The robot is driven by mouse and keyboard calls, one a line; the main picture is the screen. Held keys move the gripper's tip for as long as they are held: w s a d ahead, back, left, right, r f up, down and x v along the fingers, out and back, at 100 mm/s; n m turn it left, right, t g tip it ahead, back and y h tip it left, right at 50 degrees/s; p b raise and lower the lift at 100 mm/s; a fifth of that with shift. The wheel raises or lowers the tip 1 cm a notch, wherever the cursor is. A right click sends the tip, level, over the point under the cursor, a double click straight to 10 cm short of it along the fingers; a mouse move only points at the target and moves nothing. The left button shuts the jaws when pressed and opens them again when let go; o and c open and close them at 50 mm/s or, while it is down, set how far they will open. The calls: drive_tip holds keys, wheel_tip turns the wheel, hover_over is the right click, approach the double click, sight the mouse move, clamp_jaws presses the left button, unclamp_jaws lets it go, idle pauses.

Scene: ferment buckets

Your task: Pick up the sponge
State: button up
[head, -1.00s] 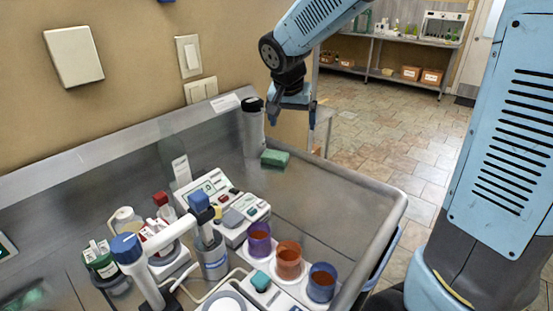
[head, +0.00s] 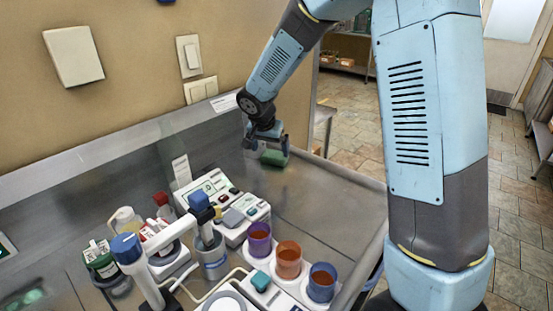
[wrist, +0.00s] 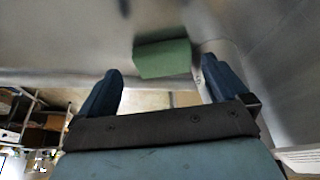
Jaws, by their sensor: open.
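The green sponge (head: 274,158) lies on the metal counter near its back edge, right of the white keypad device. In the wrist view the sponge (wrist: 163,58) shows ahead of my gripper, roughly centred between the finger lines. My gripper (head: 264,143) is open, with a finger to each side in the wrist view (wrist: 160,68). It is low over the counter at the sponge and partly covers it in the head view. I cannot tell whether a finger touches it.
A white keypad device (head: 212,187), a purple cup (head: 259,232), an orange cup (head: 288,252) and a blue cup (head: 322,275) stand nearer. The counter right of the sponge is clear.

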sight(272, 158)
drive_tip(key=shift+x, duration=2.95)
drive_tip(key=shift+s+a, duration=0.1)
drive_tip(key=shift+a, duration=0.05)
drive_tip(key=shift+c, duration=0.2)
drive_tip(key=c, duration=0.7)
drive_tip(key=shift+r, duration=0.45)
drive_tip(key=shift+c, duration=0.2)
wheel_tip(272, 158, up, 3)
drive_tip(key=shift+s+f, duration=0.15)
drive_tip(key=s+d+r, duration=0.5)
drive_tip(key=s+r, duration=0.4)
drive_tip(key=s, duration=0.3)
drive_tip(key=shift+s+d, duration=0.25)
drive_tip(key=shift+d, duration=0.15)
drive_tip(key=shift+r, duration=0.15)
